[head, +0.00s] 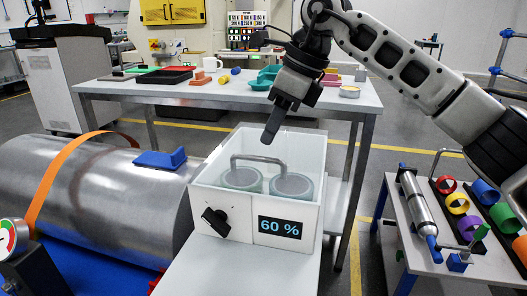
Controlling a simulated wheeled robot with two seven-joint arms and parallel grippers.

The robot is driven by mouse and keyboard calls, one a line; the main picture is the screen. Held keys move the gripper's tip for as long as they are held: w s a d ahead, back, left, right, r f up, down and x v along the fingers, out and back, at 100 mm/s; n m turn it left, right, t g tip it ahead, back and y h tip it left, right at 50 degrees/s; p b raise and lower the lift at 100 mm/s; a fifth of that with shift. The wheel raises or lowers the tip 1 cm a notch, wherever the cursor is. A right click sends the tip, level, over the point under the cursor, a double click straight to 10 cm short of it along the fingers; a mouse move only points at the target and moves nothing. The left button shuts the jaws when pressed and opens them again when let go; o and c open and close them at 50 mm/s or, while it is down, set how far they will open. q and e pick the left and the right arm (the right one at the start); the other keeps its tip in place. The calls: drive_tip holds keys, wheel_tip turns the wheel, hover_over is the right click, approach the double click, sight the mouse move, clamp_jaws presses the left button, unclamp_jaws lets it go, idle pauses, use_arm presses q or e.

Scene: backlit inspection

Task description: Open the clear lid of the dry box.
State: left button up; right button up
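The dry box (312,219) is a white box on a pale surface at the front centre. My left gripper is not in view.
A large metal cylinder (95,200) with an orange strap and a blue block (160,159) lies left of the box. A workbench (190,96) with trays and a mug stands behind. A cart (405,240) with coloured rings stands at the right.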

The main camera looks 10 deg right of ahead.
drive_tip(key=x, duration=0.5)
drive_tip(key=shift+b, duration=0.3)
drive_tip(key=shift+r, duration=0.1)
clamp_jaws()
